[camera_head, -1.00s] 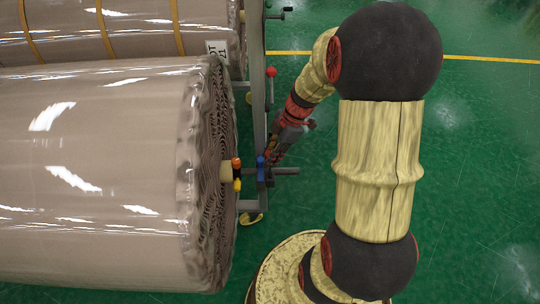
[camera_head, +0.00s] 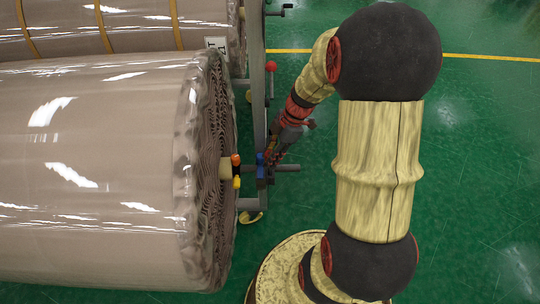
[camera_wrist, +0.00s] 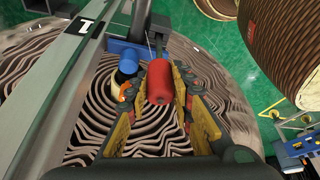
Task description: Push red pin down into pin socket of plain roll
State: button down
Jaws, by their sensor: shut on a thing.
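The plain roll (camera_head: 90,170) is the large wrapped roll without straps in front in the head view. An orange and yellow fitting (camera_head: 236,171) and a blue part sit on the spindle at its right end. My gripper (camera_head: 272,158) is beside this end, small and partly dark in that view. In the wrist view, the red pin (camera_wrist: 160,82) stands between the yellow-padded fingers of my gripper, which is shut on it. A blue cylinder (camera_wrist: 128,62) and an orange piece (camera_wrist: 120,92) are left of the pin. The pin's lower end and the pin socket cannot be made out.
A second roll (camera_head: 115,32) with orange straps lies behind. A grey rack frame (camera_head: 259,90) with a red-knobbed lever (camera_head: 271,66) stands at the roll ends, close to my gripper. A brown round object (camera_wrist: 290,45) shows at right in the wrist view. Green floor (camera_head: 480,150) is free at right.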

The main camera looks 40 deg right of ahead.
jog(key=shift+f+b, duration=0.7)
jog(key=shift+f, duration=0.1)
jog(key=c, duration=1.5)
grip_release()
jog(key=shift+r, duration=0.1)
jog(key=v, duration=1.2)
